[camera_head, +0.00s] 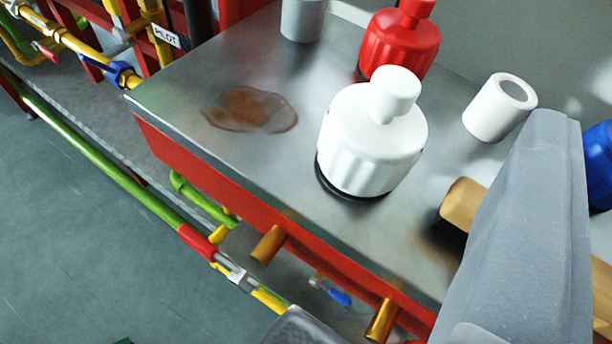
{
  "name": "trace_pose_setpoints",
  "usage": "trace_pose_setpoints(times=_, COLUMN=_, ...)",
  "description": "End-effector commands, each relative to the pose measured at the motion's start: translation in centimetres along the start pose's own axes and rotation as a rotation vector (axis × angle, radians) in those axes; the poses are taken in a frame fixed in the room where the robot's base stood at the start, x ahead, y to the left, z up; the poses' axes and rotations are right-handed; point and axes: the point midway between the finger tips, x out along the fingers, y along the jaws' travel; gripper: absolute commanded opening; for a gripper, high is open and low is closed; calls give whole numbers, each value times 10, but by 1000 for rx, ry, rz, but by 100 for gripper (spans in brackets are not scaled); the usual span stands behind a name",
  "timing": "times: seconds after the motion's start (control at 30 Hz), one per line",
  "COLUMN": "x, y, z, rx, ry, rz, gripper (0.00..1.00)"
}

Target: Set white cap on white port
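The white cap (362,140), with a ribbed body and a round knob on top, stands on a dark ring on the metal tabletop. The white port (490,112), a short hollow cylinder, stands to its right with its opening uncovered. My gripper (425,225) is open and empty. One large grey finger rises at the right and the tip of the other shows at the bottom edge. The cap is farther off than the fingers and appears apart from them. The right finger hides part of the table beside the port.
A red cap (396,46) stands behind the white cap, with a grey cylinder (302,18) to its left. A blue object (600,160) is cut off at the right. A tan block (461,203) is partly behind my finger. The tabletop (190,95) has a rusty stain and is clear at left.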

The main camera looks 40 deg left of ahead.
Motion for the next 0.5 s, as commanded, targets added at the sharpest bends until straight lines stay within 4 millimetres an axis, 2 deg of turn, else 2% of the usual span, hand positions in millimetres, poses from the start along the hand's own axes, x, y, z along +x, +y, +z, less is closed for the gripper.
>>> trace_pose_setpoints(times=0.03, x=-4, y=-11, z=17, rx=42, ry=15, rz=-44, gripper=48)
trace_pose_setpoints(times=0.2, x=-20, y=-49, z=43, rx=163, ry=106, rz=-158, gripper=48)
trace_pose_setpoints(times=0.37, x=-30, y=-65, z=47, rx=232, ry=163, rz=-204, gripper=48)
trace_pose_setpoints(times=0.5, x=-25, y=-72, z=46, rx=248, ry=176, rz=-217, gripper=48)
